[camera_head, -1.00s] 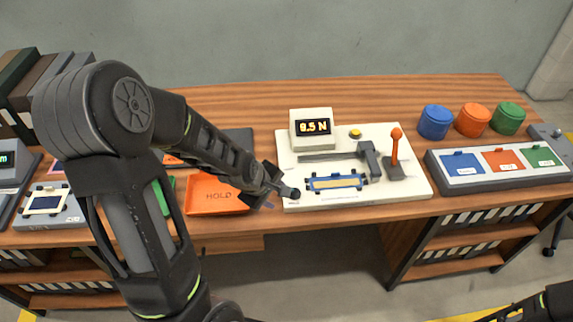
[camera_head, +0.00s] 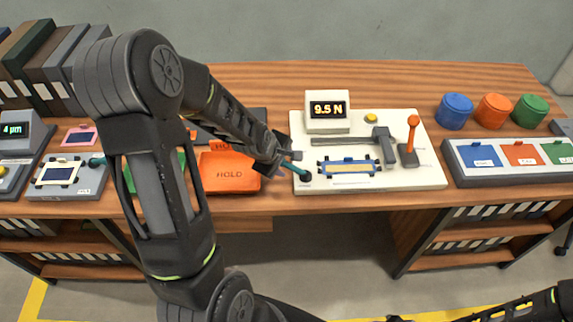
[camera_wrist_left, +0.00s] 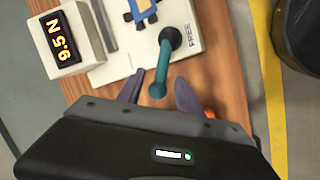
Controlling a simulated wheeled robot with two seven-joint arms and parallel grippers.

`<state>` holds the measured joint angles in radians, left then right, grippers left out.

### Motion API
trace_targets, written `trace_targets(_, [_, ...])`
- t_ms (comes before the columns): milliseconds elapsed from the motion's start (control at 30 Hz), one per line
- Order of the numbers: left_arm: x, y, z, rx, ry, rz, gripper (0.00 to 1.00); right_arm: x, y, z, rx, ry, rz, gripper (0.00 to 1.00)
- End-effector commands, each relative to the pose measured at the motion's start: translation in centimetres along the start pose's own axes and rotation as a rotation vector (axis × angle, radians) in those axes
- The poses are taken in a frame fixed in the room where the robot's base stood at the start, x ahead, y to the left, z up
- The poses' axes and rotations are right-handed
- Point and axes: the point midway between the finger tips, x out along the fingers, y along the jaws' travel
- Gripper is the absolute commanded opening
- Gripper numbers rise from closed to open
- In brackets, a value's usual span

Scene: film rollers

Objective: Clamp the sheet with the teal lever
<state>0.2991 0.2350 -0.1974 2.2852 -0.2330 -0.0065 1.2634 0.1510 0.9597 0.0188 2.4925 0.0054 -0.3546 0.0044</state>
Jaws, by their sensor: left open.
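The teal lever (camera_head: 294,167) sits at the left end of the white clamp base (camera_head: 430,178), its arm slanting up-left from a dark pivot. In the left wrist view the lever (camera_wrist_left: 160,72) reaches from its pivot by the word FREE to a rounded end at the mouth of my left gripper (camera_wrist_left: 158,92). The fingers stand open on either side of that end, not closed on it. In the head view my left gripper (camera_head: 281,158) is at the lever. The pale yellow sheet (camera_head: 348,169) lies in a blue frame on the base.
The base carries a 9.5 N display (camera_head: 327,109), a yellow button (camera_head: 371,118) and an orange-knobbed lever (camera_head: 412,135). An orange HOLD tray (camera_head: 229,175) is left of it. Lidded jars (camera_head: 493,110) and a coloured-panel tray (camera_head: 505,172) stand right. My right arm shows at the bottom right.

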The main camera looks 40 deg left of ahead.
Motion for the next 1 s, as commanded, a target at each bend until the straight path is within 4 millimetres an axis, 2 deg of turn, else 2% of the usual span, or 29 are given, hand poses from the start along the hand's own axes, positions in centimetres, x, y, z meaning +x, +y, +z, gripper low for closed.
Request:
trace_targets(200, [1.9, 0.0, 0.0, 0.002, 0.0, -0.001, 0.43, -0.2, -0.1, 0.0, 0.0, 0.0, 0.001, 0.49])
trace_targets(500, [2.1, 0.1, 0.0, 0.001, 0.0, 0.001, 0.42, -0.2, -0.1, 0.0, 0.001, -0.001, 0.001, 0.49])
trace_targets(1000, [2.0, 0.1, 0.0, 0.002, 0.0, 0.0, 0.01, -0.2, -0.1, 0.0, 0.001, -0.001, 0.001, 0.49])
